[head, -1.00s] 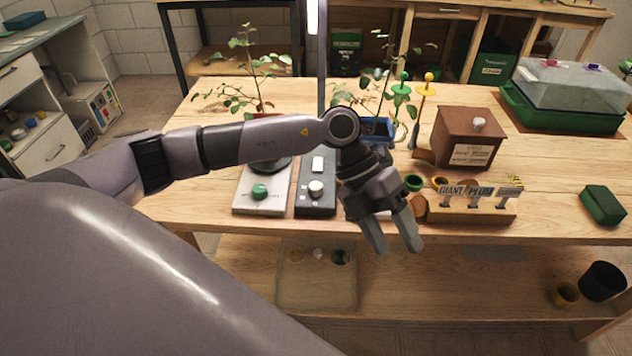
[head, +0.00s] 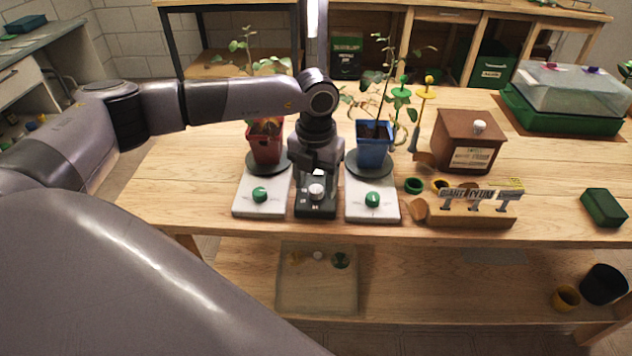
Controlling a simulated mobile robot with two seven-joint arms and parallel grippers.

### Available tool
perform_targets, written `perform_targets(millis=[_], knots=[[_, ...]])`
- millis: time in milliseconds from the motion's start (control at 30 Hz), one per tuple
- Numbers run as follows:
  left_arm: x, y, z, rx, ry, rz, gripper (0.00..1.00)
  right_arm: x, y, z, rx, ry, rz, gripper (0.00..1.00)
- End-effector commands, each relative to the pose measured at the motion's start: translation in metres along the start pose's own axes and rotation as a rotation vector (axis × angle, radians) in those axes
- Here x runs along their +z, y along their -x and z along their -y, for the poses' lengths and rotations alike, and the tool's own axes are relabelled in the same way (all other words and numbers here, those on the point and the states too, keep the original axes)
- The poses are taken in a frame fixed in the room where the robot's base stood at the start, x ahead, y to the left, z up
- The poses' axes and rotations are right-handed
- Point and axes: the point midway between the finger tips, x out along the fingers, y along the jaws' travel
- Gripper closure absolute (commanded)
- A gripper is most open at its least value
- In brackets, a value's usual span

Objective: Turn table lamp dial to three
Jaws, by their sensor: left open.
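The table lamp has a dark base (head: 316,211) near the bench's front edge and a thin upright post with a lit white tube (head: 313,16) at the top. Its pale dial (head: 316,191) sits on the front of the base. Small white marks show beside the dial, but they and its setting are too small to read. My left gripper (head: 317,176) is open and points down over the lamp base, just behind or above the dial. It hides the rear of the base. Whether the fingers touch the dial cannot be told. My right gripper is not in view.
White units with green knobs flank the lamp base: one on the left (head: 246,207) under a red pot (head: 267,148), one on the right (head: 386,211) under a blue pot (head: 373,155). A wooden label holder (head: 470,215) and brown box (head: 466,135) stand to the right.

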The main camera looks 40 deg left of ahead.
Motion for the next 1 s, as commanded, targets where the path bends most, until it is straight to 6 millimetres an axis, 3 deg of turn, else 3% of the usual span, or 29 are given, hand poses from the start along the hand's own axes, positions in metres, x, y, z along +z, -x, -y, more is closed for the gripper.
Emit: perform_targets(millis=[367,533,567,1000], knots=[[0.0001,-0.0092,0.0004,-0.001,-0.001,0.001,0.41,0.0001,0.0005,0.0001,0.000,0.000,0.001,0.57],[0.0000,-0.0090,0.0005,-0.001,-0.001,0.000,0.93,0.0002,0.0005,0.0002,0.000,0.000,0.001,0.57],[0.0000,-0.0090,0.0005,-0.001,-0.001,0.000,0.97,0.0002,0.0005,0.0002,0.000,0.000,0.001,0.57],[-0.0002,-0.0097,0.0004,-0.001,-0.085,0.000,0.97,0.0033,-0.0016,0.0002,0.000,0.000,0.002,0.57]])
